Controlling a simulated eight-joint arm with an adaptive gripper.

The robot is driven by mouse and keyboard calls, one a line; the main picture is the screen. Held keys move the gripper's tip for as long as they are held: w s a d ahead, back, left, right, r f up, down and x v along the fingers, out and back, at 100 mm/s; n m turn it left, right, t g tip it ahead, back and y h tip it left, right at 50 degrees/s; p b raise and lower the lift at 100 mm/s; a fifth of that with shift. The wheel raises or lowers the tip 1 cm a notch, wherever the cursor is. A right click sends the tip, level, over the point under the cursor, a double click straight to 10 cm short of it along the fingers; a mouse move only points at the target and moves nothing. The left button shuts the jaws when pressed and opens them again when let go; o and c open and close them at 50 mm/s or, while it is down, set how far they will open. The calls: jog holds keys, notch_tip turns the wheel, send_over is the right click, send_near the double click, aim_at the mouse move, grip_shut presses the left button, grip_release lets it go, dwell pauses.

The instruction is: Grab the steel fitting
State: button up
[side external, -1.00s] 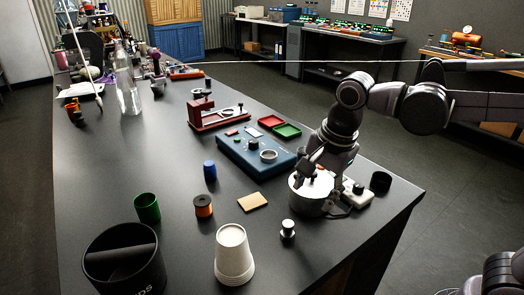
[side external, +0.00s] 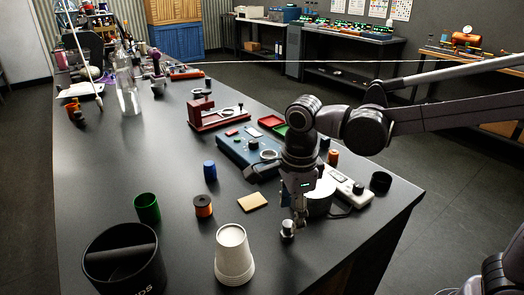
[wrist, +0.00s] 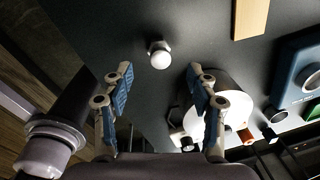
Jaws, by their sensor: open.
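The steel fitting (side external: 288,231) is a small silver piece with a rounded top, standing upright on the dark bench near its front edge. It also shows in the wrist view (wrist: 160,55), beyond my fingertips and roughly centred between them. My gripper (side external: 297,214) points down just above and beside the fitting in the side view. In the wrist view my gripper (wrist: 159,76) has its blue-padded fingers spread wide with nothing between them. The side view does not clearly show the gap between fingertips and fitting.
A round white-topped pot (side external: 320,194) stands close behind my gripper, beside a white device (side external: 345,186). A stack of white cups (side external: 234,255) is left of the fitting. The bench's right edge is close.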

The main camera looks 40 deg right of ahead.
aim_at(289, 224)
jog(key=shift+w+a+f, duration=0.1)
jog(key=shift+f, duration=1.3)
jog(key=shift+w+f, duration=0.1)
jog(key=shift+f, duration=1.25)
grip_shut()
